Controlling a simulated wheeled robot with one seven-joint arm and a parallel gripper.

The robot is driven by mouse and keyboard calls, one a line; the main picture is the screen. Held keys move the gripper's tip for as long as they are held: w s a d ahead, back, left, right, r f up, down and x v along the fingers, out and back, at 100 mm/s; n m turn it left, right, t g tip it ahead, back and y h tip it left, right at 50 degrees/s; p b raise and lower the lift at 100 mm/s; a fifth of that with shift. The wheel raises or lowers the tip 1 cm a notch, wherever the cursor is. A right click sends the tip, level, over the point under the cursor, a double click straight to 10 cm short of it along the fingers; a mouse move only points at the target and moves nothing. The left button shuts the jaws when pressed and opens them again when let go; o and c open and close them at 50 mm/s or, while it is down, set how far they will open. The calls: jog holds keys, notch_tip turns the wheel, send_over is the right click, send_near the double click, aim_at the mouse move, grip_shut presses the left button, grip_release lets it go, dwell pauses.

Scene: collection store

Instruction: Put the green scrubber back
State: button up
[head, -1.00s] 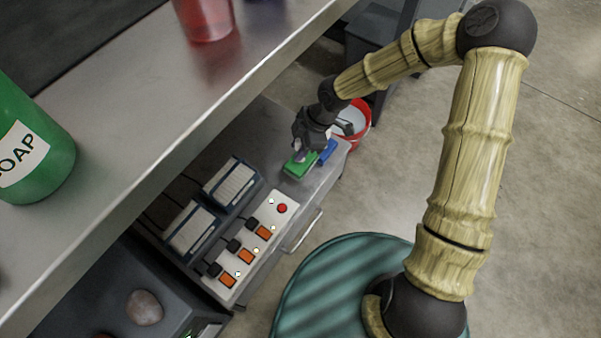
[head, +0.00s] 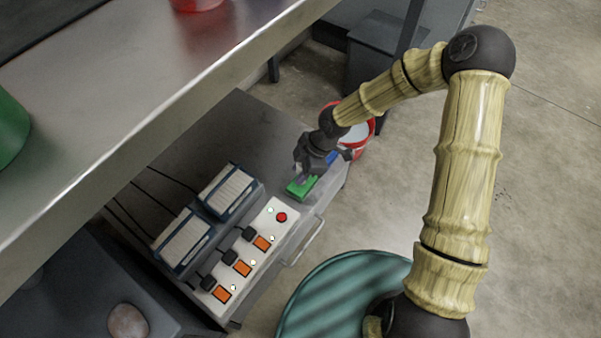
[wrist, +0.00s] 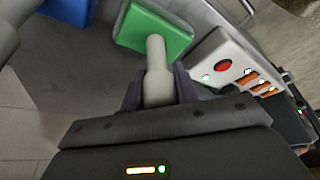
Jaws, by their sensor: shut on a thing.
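The green scrubber (head: 299,188) is a flat green block with a pale grey handle, over the grey cabinet top near its right end. My gripper (head: 304,171) is above it, shut on the handle. In the wrist view the handle stands between the fingers of my gripper (wrist: 158,90), and the green block of the scrubber (wrist: 153,30) lies beyond them. Whether the block touches the top is hard to tell. A blue block (wrist: 68,8) lies apart from it; in the head view it is partly hidden behind my gripper.
A white panel (head: 245,250) with orange switches and a red button (head: 281,217) stands close to the scrubber. Two blue-framed units (head: 228,190) sit behind it. A red bucket (head: 366,146) is beyond the cabinet's right end. A metal shelf (head: 150,85) overhangs at upper left.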

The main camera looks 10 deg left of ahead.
jog(key=shift+f, duration=0.1)
jog(key=o, duration=1.1)
jog(key=p+v, duration=0.7)
jog(key=v, duration=0.5)
jog(key=shift+d, duration=0.15)
